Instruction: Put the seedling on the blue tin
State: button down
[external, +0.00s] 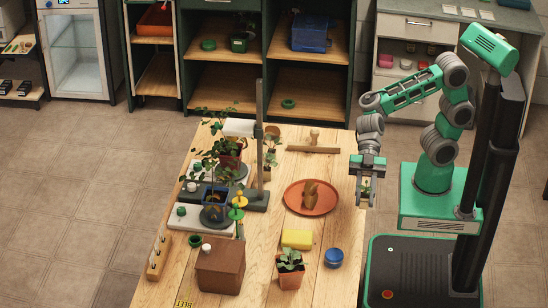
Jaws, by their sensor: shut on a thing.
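The blue tin (334,258) is small and round and stands near the right edge of the wooden table, toward the front. My gripper (365,193) is at the table's right edge, farther back than the tin and apart from it. It is shut on a small greenish thing (366,186), which looks like the seedling, though the fingers hide much of it. Nothing visible lies on top of the tin.
A potted plant (290,268) and a yellow sponge (297,239) stand left of the tin. A terracotta saucer (311,211) with a brown object lies behind them. A brown box (220,268), a stand (261,150) and several plants fill the left side.

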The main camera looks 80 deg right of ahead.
jog(key=w+a+f, duration=0.3)
jog(key=a, duration=0.1)
send_over(334, 255)
jog(key=f, duration=0.5)
jog(key=shift+s+d+f, duration=0.15)
jog(key=shift+s+d, duration=0.05)
jog(key=shift+d, duration=0.05)
jog(key=shift+w+a+f, duration=0.1)
jog(key=shift+a+f, duration=0.1)
jog(key=shift+f, duration=1.8)
jog(key=c, duration=1.2)
grip_release()
jog(key=shift+r, duration=0.15)
jog(key=v, duration=1.2)
jog(key=shift+r, duration=0.1)
